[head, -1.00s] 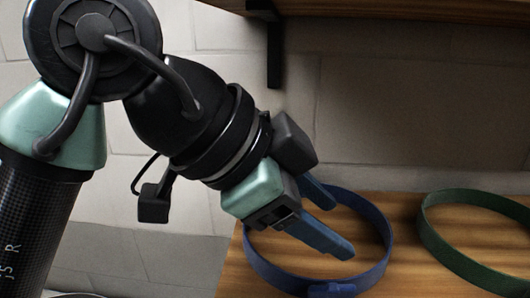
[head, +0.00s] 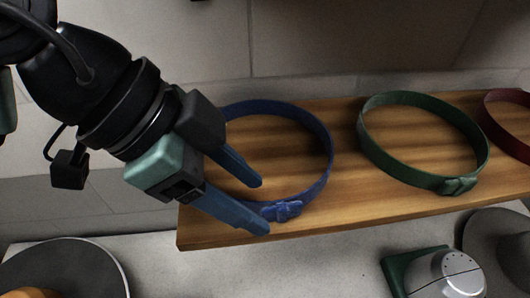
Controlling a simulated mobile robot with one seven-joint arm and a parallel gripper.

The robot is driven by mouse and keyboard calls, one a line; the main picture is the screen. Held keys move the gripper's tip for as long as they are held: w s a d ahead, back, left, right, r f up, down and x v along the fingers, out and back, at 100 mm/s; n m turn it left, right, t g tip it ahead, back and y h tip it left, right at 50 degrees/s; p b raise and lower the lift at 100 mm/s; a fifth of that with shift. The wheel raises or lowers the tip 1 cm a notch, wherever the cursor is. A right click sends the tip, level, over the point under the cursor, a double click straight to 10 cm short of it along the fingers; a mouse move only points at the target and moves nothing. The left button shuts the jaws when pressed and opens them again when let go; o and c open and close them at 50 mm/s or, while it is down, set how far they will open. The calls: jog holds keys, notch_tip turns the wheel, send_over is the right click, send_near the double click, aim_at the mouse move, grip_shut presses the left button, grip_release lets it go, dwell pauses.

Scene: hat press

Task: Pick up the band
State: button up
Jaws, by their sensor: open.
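A blue band (head: 325,164) with a bow at its front lies on a wooden shelf (head: 346,208), near the shelf's left end. A green band (head: 374,152) with a bow lies to its right, and part of a red band (head: 494,121) shows at the right edge. The task does not say which band. My gripper (head: 262,206) is open, with its two blue fingers apart and pointing right and down. The fingers overlap the left part of the blue band in the picture and hide some of it. Nothing shows between them; I cannot tell whether they touch the band.
Below the shelf is a light grey surface (head: 240,275). On it are a dark round disc (head: 65,265) at lower left, a green and silver device (head: 440,274) and a grey hat-like object (head: 497,240) at lower right. A pale block wall is behind the shelf.

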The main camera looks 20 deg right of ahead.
aim_at(270, 208)
jog(key=shift+w+p+x, duration=0.2)
jog(key=shift+p+x, duration=0.25)
jog(key=shift+x, duration=0.8)
jog(key=shift+w+p+x, duration=0.15)
jog(key=shift+p+x, duration=0.3)
jog(key=shift+x, duration=0.8)
grip_shut()
